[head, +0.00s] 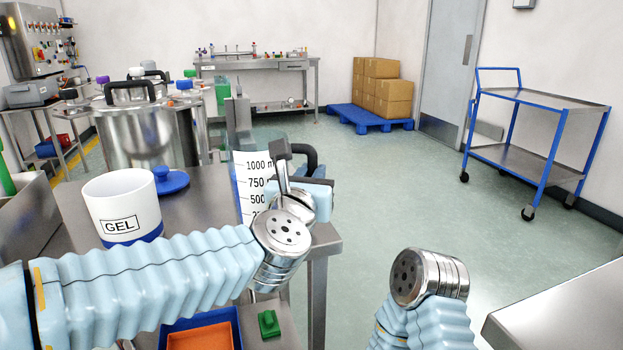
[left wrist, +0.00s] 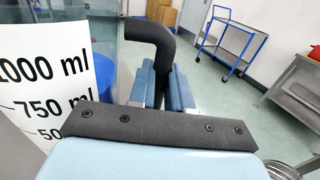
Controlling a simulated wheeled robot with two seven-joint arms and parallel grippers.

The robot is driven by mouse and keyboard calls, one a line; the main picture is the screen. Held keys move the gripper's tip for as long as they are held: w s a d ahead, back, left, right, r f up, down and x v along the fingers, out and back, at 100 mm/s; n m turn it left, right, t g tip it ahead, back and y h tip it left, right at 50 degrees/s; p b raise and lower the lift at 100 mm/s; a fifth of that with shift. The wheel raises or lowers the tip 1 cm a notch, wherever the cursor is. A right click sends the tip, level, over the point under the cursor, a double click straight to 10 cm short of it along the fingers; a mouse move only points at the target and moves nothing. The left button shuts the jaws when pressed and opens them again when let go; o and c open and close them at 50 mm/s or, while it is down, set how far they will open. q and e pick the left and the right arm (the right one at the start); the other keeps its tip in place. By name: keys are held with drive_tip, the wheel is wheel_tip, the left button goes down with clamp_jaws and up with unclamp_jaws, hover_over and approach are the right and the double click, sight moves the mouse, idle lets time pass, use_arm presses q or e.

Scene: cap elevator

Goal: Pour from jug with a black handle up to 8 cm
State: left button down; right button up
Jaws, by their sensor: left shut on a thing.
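A clear jug with a white scale reading 1000, 750 and 500 ml (head: 249,188) stands near the right edge of the steel table. Its black handle (head: 310,158) is on the right and shows in the left wrist view (left wrist: 160,38). My left gripper (left wrist: 163,88) is shut on the handle, with a blue finger on each side of it. My own arm hides the jug's lower part in the head view, so the liquid level is not clear. A white cup labelled GEL (head: 122,207) with a blue base stands to the left. My right gripper is out of view.
A blue round lid (head: 171,181) lies behind the cup. Steel pots (head: 145,130) stand further back. A green block (head: 268,323) and an orange tray (head: 200,337) are below. A blue trolley (head: 540,140) stands at right on open floor.

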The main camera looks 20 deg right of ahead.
use_arm(q)
drive_tip(key=shift+r, duration=0.15)
drive_tip(key=c, duration=1)
unclamp_jaws()
drive_tip(key=shift+f, duration=0.2)
drive_tip(key=shift+p, duration=0.3)
drive_tip(key=b+v, duration=0.1)
drive_tip(key=v, duration=0.2)
drive_tip(key=b+v, duration=0.1)
drive_tip(key=v, duration=0.1)
drive_tip(key=shift+s+f+b, duration=0.3)
drive_tip(key=shift+f+b, duration=0.05)
drive_tip(key=v, duration=0.8)
drive_tip(key=shift+s+a+r+b, duration=0.1)
drive_tip(key=shift+s+r+b, duration=0.1)
drive_tip(key=shift+b, duration=0.1)
